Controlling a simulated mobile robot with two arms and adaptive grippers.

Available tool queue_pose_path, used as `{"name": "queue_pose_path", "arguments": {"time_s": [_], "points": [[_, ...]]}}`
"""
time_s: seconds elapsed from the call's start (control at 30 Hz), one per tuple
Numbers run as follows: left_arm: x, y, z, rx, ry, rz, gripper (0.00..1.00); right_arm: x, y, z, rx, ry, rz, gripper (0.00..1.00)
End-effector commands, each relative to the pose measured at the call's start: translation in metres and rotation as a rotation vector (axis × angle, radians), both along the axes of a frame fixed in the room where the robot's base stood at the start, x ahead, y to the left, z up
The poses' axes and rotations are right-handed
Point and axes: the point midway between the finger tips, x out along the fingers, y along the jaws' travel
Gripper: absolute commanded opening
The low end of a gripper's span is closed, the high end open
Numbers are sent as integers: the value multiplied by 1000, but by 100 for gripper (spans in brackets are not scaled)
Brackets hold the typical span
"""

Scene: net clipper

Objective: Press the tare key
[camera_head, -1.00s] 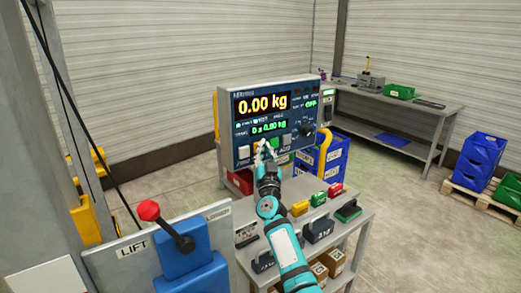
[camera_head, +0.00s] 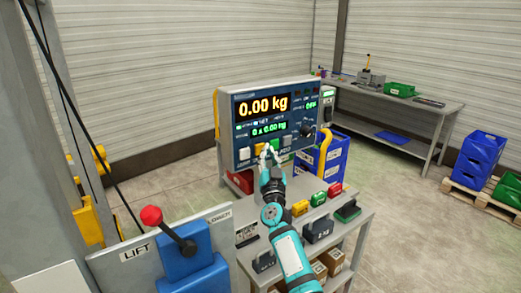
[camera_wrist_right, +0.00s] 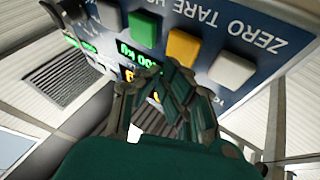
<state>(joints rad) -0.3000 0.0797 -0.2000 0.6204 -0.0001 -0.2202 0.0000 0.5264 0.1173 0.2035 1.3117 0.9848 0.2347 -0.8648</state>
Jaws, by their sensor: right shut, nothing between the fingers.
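The scale's blue panel (camera_head: 296,94) reads 0.00 kg on its upper display and carries a row of keys below. The yellow tare key (camera_head: 260,149) is second from the left, between a white key (camera_head: 243,155) and a green key (camera_head: 274,144). My right gripper (camera_head: 268,151) is shut and empty, its tips in front of the panel beside the yellow key. In the wrist view the panel is upside down. The tare key (camera_wrist_right: 183,46) and green key (camera_wrist_right: 143,28) lie just beyond the fingertips (camera_wrist_right: 165,77). I cannot tell whether they touch the panel.
A table (camera_head: 362,220) with weights and small coloured blocks stands below the panel. A workbench (camera_head: 440,108) and blue bins (camera_head: 481,160) are at the right. Open floor lies between.

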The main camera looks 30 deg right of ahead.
Motion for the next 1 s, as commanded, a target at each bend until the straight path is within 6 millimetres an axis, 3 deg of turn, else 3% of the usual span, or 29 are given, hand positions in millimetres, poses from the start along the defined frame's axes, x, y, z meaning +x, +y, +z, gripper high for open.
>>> {"name": "queue_pose_path", "arguments": {"time_s": [0.2, 0.43, 1.0], "points": [[0, 0, 22, 0, 0, 0, 40, -23, -2, 4, -1, 3, -1, 0], [0, 0, 32, 0, 0, 0, 40, -42, -4, 2, -1, 2, -1, 0], [0, 0, 32, 0, 0, 0, 40, -45, -4, 0, 0, 0, 0, 0]]}}
